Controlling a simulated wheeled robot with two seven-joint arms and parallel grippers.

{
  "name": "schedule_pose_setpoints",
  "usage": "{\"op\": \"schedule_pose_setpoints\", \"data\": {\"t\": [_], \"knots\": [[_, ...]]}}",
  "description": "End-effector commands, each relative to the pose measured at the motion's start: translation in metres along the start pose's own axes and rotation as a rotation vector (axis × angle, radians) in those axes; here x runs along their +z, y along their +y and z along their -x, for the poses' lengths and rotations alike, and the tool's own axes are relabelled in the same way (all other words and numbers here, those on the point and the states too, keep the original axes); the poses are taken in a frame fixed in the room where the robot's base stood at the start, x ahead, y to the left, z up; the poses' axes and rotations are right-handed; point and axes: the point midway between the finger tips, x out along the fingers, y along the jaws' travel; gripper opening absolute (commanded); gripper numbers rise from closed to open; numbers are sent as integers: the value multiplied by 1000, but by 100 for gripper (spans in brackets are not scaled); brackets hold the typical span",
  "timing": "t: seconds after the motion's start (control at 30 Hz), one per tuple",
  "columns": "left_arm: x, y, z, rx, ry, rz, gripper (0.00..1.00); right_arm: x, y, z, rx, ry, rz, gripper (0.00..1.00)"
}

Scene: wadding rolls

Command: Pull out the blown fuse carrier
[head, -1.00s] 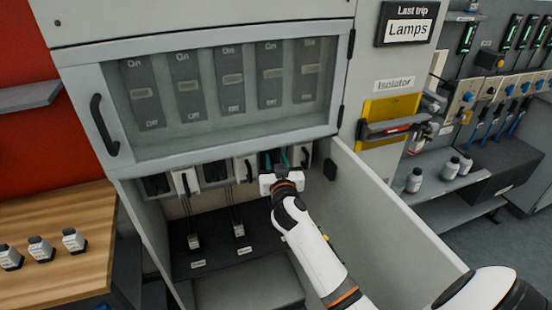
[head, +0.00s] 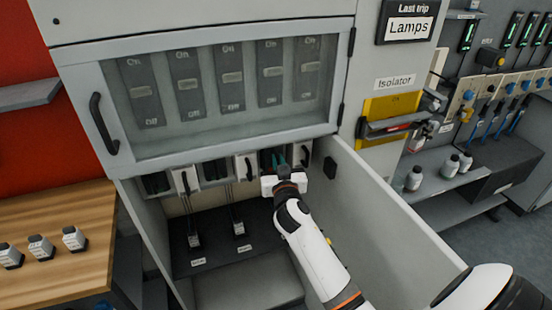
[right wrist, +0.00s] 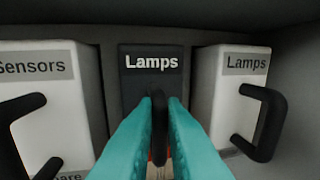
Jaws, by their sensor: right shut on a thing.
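A dark carrier (right wrist: 152,84) labelled "Lamps" is in the middle of the right wrist view, with a black upright handle (right wrist: 159,118) in front of it. My right gripper (right wrist: 160,112) has its teal fingers shut on this handle, one on each side. In the head view my right gripper (head: 276,162) reaches into the fuse row under the glazed panel, and its white body hides part of the row. White carriers with black handles flank the held one: "Sensors" (right wrist: 45,105) left and "Lamps" (right wrist: 228,98) right. My left gripper is not in view.
The glazed switch panel (head: 228,85) is just above the gripper. A grey side wall (head: 385,210) bounds the bay on the right. A wooden bench (head: 70,215) with small bottle-like pieces (head: 74,239) is at left. A yellow isolator (head: 390,108) is at right.

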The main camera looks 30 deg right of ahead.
Motion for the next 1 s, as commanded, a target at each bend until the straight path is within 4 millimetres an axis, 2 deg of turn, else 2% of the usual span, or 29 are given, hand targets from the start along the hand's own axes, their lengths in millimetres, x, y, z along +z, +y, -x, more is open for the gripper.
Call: {"op": "schedule_pose_setpoints", "data": {"t": [0.03,0.13,0.4,0.43,0.57,0.87,1.0], "knots": [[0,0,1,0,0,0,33,-3,-1,9,1,7,-2,0],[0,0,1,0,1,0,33,-3,-3,18,1,6,-2,0],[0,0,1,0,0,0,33,-4,-4,20,0,8,1,0],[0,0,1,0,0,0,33,-4,-4,20,0,8,1,12],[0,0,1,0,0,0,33,-3,-4,20,0,7,1,32],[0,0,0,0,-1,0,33,-2,-4,20,0,4,1,32],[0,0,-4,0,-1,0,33,-4,-4,34,0,5,-1,32]]}}
